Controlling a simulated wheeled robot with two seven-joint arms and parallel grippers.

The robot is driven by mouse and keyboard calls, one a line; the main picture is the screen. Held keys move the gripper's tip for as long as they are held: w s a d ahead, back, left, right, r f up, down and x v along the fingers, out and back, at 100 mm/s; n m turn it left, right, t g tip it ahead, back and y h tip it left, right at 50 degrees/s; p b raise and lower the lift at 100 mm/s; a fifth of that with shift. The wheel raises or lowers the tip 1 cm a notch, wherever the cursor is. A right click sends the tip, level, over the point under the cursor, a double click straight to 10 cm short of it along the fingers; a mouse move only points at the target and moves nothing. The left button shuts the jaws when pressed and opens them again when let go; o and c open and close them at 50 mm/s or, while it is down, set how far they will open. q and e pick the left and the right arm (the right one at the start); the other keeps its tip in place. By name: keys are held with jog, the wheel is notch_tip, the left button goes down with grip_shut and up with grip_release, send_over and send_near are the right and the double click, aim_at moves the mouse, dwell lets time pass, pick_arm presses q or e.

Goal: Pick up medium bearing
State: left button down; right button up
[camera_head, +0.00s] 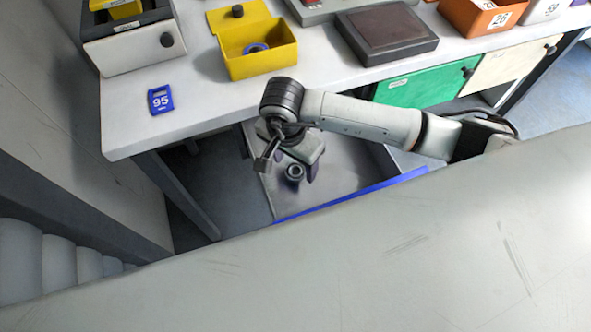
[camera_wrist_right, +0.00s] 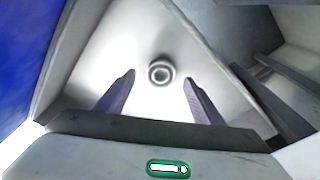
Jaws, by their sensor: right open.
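The medium bearing (camera_head: 294,172) is a small dark grey ring lying on the floor of a light grey bin (camera_head: 345,170) with a blue edge, below the table. In the right wrist view the bearing (camera_wrist_right: 161,72) lies just beyond and between the fingertips. My right gripper (camera_head: 292,168) reaches down into the bin above the bearing. Its two fingers (camera_wrist_right: 159,80) are spread apart with nothing between them. I cannot tell its exact height above the bearing. My left gripper is not in view.
The white table (camera_head: 215,95) holds a yellow box (camera_head: 258,55) with a blue ring (camera_head: 256,48) inside, a blue 95 tag (camera_head: 160,99) and a dark flat tray (camera_head: 386,32). A large pale surface (camera_head: 330,270) fills the foreground. Bin walls stand close around my gripper.

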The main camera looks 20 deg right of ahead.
aim_at(296, 173)
jog(key=shift+w+d+f, duration=0.1)
jog(key=shift+w+f, duration=0.1)
jog(key=shift+f, duration=1.15)
jog(key=c, duration=1.2)
